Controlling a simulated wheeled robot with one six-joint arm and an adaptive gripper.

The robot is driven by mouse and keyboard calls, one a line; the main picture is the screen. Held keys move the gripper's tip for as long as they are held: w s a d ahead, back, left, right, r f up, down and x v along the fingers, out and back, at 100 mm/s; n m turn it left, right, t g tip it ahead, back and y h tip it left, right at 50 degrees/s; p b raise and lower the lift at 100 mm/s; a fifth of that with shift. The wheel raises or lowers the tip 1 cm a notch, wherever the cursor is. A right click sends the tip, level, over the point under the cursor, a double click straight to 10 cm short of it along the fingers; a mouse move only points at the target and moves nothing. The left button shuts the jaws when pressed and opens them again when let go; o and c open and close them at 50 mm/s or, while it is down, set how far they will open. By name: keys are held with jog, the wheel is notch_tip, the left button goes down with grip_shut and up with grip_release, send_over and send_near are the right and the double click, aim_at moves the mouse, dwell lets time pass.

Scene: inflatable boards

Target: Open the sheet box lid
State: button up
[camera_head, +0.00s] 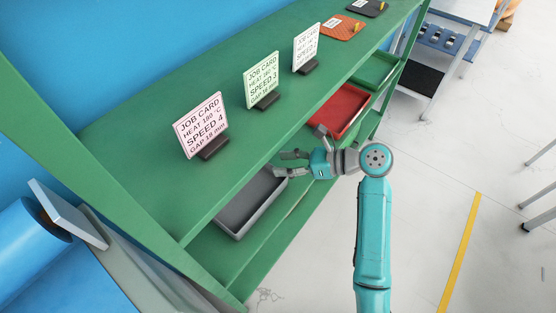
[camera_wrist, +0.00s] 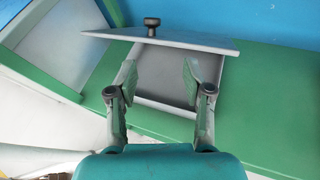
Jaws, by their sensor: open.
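The grey sheet box shows in the wrist view (camera_wrist: 165,90) on a green shelf, with part of its inside visible between my fingers. Its flat grey lid (camera_wrist: 190,42) lies across the far side, skewed to the box, with a black knob (camera_wrist: 152,22) on top. I cannot tell whether the lid rests on the rim or is raised. In the head view a grey box (camera_head: 236,219) sits on the lower shelf; its lid is not clear there. My gripper (camera_head: 280,163) is at the shelf front, by the box's right end. Its fingers (camera_wrist: 160,78) are apart and empty, short of the knob.
The upper green shelf (camera_head: 150,129) overhangs the grey box. It carries several items, including three job cards (camera_head: 202,124). A red tray (camera_head: 341,108) and a green tray (camera_head: 374,72) stand farther along the lower shelf. Open floor (camera_head: 425,180) lies to the right.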

jog(key=c, duration=0.3)
jog(key=shift+s+f, duration=0.15)
jog(key=shift+f, duration=0.1)
jog(key=c, duration=0.4)
jog(key=s+f+t+y, duration=0.2)
jog(key=s+f, duration=0.1)
jog(key=s+f+t, duration=0.1)
jog(key=f, duration=0.1)
jog(key=shift+s+a+t+y, duration=0.2)
jog(key=shift+a+t+y, duration=0.1)
jog(key=shift+a+y, duration=0.1)
grip_shut()
jog(key=s+d+f+m+t+h, duration=0.1)
jog(key=s+d+f+m+t, duration=0.15)
jog(key=f+t, duration=0.25)
jog(key=w+a+r, duration=0.4)
jog(key=w+a, duration=0.2)
jog(key=a, duration=0.3)
jog(key=shift+w+a+r, duration=0.35)
jog(key=shift+a+r, duration=0.05)
